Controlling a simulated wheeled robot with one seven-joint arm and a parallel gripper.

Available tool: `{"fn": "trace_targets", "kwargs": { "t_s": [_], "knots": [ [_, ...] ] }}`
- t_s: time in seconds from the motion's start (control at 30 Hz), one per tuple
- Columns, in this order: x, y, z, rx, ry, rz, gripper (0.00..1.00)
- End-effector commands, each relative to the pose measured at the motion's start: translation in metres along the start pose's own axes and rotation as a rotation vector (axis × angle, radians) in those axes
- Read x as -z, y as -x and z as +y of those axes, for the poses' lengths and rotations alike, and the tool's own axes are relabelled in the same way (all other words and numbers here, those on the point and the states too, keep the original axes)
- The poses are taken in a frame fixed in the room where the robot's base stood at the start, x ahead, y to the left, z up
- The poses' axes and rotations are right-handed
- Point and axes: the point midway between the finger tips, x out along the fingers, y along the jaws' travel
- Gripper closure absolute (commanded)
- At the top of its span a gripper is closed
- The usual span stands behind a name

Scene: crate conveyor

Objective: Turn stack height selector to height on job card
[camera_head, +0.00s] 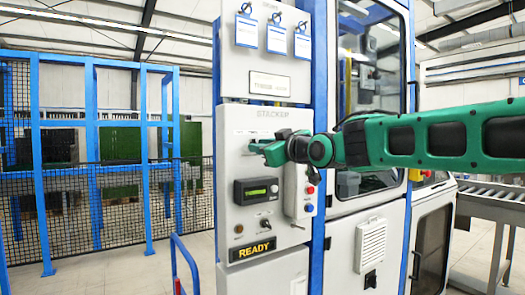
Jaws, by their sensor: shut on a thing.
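The light grey stacker control panel (233,180) stands upright in front of me, with the word STACKER near its top. My gripper (258,147) reaches in from the right on a green arm and is at the upper part of this panel. It is shut on the stack height selector, which the gripper hides; its setting cannot be read. Three cards hang from hooks above: a left card (247,33), a middle card (277,40) and a right card (302,47). Their writing is too small to read, and I cannot tell which is the job card.
Below my gripper are a lit green display (256,191), a grey box (300,190) with red and blue buttons, and a READY sign (252,249). A blue-framed mesh fence (90,190) stands left. A machine door (370,70) and a roller conveyor (495,195) are right.

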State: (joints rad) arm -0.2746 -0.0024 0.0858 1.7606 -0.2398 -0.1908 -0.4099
Motion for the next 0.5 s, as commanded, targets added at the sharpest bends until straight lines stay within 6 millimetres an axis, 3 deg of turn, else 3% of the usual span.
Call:
{"fn": "trace_targets", "kwargs": {
  "t_s": [0.5],
  "knots": [
    [0.0023, 0.0005, 0.0045, -0.009, -0.309, 0.006, 1.00]
  ]
}}
